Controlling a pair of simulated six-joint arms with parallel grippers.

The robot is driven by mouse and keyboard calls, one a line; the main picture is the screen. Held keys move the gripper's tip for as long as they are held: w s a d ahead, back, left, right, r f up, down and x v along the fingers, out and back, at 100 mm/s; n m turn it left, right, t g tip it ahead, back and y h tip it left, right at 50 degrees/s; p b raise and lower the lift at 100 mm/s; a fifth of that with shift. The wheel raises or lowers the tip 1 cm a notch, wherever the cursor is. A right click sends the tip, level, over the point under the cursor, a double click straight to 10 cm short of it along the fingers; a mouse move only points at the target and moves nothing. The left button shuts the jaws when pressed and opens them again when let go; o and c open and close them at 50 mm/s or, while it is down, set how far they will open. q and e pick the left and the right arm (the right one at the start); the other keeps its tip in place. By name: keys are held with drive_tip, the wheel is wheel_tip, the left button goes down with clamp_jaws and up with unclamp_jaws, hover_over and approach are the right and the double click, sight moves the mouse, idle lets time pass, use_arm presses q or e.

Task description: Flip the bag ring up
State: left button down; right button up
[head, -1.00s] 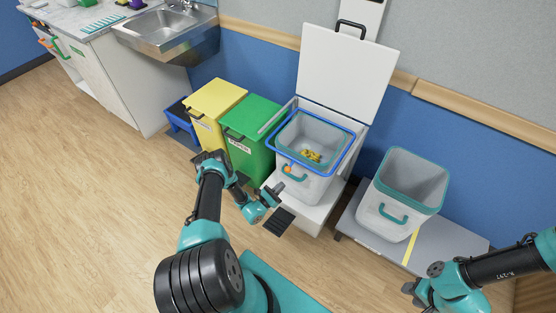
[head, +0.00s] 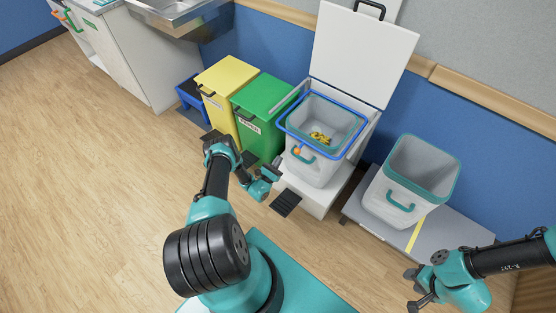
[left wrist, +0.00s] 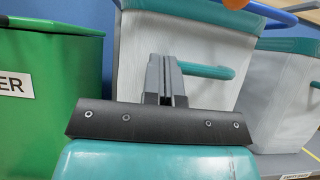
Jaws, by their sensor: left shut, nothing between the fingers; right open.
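The blue bag ring (head: 326,158) lies flat around the rim of the bin (head: 318,172) under the raised white lid. An orange knob (head: 296,151) sits at its front; in the left wrist view the knob (left wrist: 236,3) and part of the blue ring (left wrist: 272,12) show at the top edge. The grey bag inside holds yellow items (head: 320,138). My left gripper (head: 274,173) is shut and empty, in front of the bin and lower than the ring; its fingers (left wrist: 165,78) overlap the bin front in the wrist view. My right gripper (head: 411,290) is open at lower right, away from the bin.
The open lid (head: 362,55) stands up behind the bin. A green bin (head: 262,108) and a yellow bin (head: 222,85) are close on the left. A second grey bin (head: 410,180) with a teal rim stands on a low platform (head: 455,232) at right. Floor at left is clear.

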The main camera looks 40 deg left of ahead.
use_arm(q)
drive_tip(key=x, duration=0.3)
drive_tip(key=r+x, duration=0.1)
drive_tip(key=x, duration=0.2)
drive_tip(key=s+x, duration=0.1)
drive_tip(key=x, duration=0.2)
drive_tip(key=shift+w+r, duration=0.25)
drive_tip(key=shift+r, duration=0.9)
drive_tip(key=shift+r, duration=0.15)
